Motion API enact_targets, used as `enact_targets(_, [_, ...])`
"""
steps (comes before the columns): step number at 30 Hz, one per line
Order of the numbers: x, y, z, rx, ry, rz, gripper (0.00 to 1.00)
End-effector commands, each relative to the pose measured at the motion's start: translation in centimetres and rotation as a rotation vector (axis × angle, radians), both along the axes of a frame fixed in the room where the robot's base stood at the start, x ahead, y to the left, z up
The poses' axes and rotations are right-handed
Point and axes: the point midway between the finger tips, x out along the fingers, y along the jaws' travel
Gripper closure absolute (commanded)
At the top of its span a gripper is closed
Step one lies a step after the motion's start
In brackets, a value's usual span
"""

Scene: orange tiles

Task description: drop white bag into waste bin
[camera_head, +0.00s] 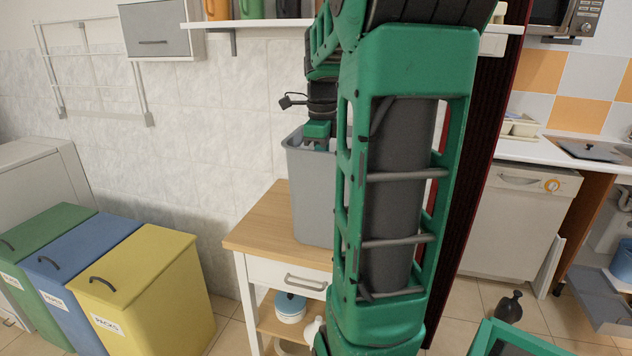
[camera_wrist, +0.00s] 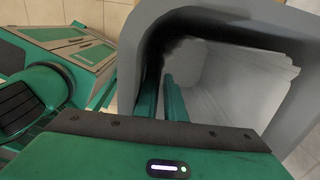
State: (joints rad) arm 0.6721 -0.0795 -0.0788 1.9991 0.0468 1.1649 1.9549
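A tall grey waste bin (camera_head: 312,190) stands on a wooden-topped cart, partly hidden by my arm in the head view. Its grey rim (camera_wrist: 215,14) shows in the wrist view. My gripper (camera_head: 318,146) points down into the bin's mouth. In the wrist view its two green fingers (camera_wrist: 164,88) are close together with a narrow dark gap, and I see nothing held between them. A white, creased surface (camera_wrist: 232,85) lies inside the bin to the right of the fingers. It looks like the white bag, but I cannot tell for sure or see whether the fingers touch it.
The cart's wooden top (camera_head: 262,225) is bare to the bin's left. Green, blue and yellow (camera_head: 145,280) lidded bins stand at the left. A shelf (camera_head: 255,23) with jugs hangs above. A dark bottle-like object (camera_head: 508,307) is on the floor at right, near a counter with a dishwasher (camera_head: 520,215).

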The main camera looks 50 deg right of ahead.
Motion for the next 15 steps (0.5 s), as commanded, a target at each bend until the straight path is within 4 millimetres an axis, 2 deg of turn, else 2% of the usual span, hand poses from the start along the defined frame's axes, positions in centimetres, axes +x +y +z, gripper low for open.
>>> enact_targets(9, [0.0,0.3,6.5,-0.003,-0.003,0.002,0.9])
enact_targets(15, [-0.1,0.4,9.8,-0.002,-0.001,0.001,0.9])
